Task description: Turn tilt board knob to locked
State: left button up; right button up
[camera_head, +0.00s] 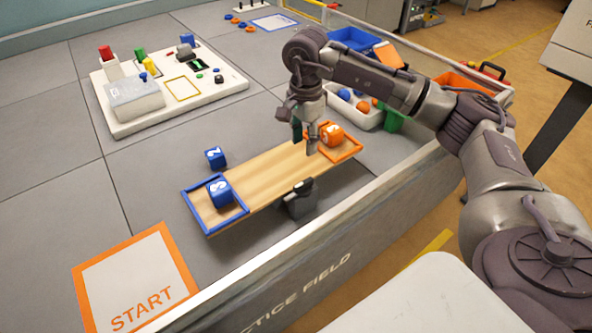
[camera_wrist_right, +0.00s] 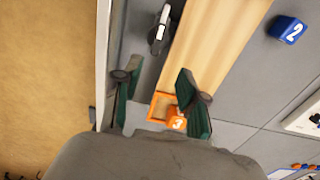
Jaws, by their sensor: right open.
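The tilt board (camera_head: 265,170) is a long wooden plank with a blue frame at its left end and an orange frame at its right end. Its knob, a dark lever on a grey block (camera_head: 300,198), is on the plank's near side around mid-length. It also shows in the wrist view (camera_wrist_right: 158,36), beside the plank; I cannot read its setting. My right gripper (camera_head: 305,141) is open and empty, above the plank near the orange end, apart from the knob. In the wrist view its fingers (camera_wrist_right: 155,82) point toward the knob side. My left gripper is not in view.
A blue cube (camera_head: 220,192) sits in the blue frame and an orange cube (camera_head: 332,135) in the orange one. Another blue cube (camera_head: 215,157) lies behind the plank. The field wall (camera_head: 300,268) runs close in front of the knob. A white block panel (camera_head: 225,83) stands back left.

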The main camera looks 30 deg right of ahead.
aim_at(304, 182)
jog(key=f, duration=0.6)
jog(key=shift+s+a+f, duration=0.1)
jog(key=shift+s+f, duration=0.15)
jog(key=shift+s, duration=0.1)
notch_tip(304, 182, down, 6)
jog(key=shift+r, duration=0.25)
jog(key=shift+w+f, duration=0.1)
jog(key=shift+f, duration=0.45)
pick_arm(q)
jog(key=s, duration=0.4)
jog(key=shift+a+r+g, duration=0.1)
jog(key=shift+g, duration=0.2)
pick_arm(e)
grip_shut()
